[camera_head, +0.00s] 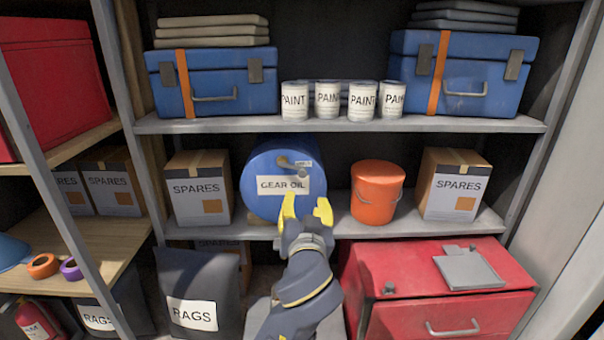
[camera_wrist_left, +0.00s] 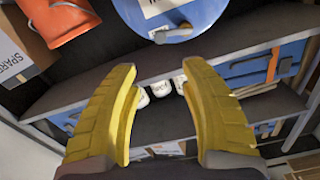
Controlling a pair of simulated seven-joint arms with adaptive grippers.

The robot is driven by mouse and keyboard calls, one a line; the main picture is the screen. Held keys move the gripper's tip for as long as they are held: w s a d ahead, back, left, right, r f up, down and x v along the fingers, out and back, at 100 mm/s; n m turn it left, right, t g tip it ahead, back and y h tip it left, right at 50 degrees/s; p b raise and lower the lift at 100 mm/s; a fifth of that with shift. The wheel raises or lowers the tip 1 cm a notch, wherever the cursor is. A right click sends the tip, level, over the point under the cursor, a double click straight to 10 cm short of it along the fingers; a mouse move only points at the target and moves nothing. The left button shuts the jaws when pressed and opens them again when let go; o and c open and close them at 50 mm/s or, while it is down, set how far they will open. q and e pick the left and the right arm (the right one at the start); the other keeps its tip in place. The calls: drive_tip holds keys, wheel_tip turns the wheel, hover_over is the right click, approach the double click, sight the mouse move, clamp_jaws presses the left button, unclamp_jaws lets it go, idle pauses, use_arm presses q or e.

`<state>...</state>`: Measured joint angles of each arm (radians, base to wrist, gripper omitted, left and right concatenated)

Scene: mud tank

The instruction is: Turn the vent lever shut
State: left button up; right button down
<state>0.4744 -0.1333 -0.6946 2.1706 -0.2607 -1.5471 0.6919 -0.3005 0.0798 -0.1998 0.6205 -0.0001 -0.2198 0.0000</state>
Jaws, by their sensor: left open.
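A blue drum (camera_head: 262,198) labelled GEAR OIL lies on its side on the middle shelf, its round end facing me. Near the top of that end is a small lever (camera_head: 285,163) with an orange-tan part, beside a grey knob-like fitting (camera_head: 302,174). In the left wrist view, the drum (camera_wrist_left: 205,12) is at the top, and the lever (camera_wrist_left: 184,28) shows at its edge, grey and orange. My left gripper (camera_head: 306,208) is in front of the drum's lower right, below the lever. Its yellow fingers (camera_wrist_left: 160,66) are apart and empty. My right gripper is not in view.
An orange bucket (camera_head: 376,196) stands right of the drum, and SPARES boxes (camera_head: 199,189) (camera_head: 454,186) stand at both ends of the shelf. Paint cans (camera_head: 328,99) line the upper shelf's edge (camera_head: 340,125). A red toolbox (camera_head: 430,275) sits below.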

sight(303, 174)
use_arm(q)
drive_tip(key=w, duration=1.6)
drive_tip(key=shift+a, duration=0.25)
drive_tip(key=shift+o, duration=0.2)
clamp_jaws()
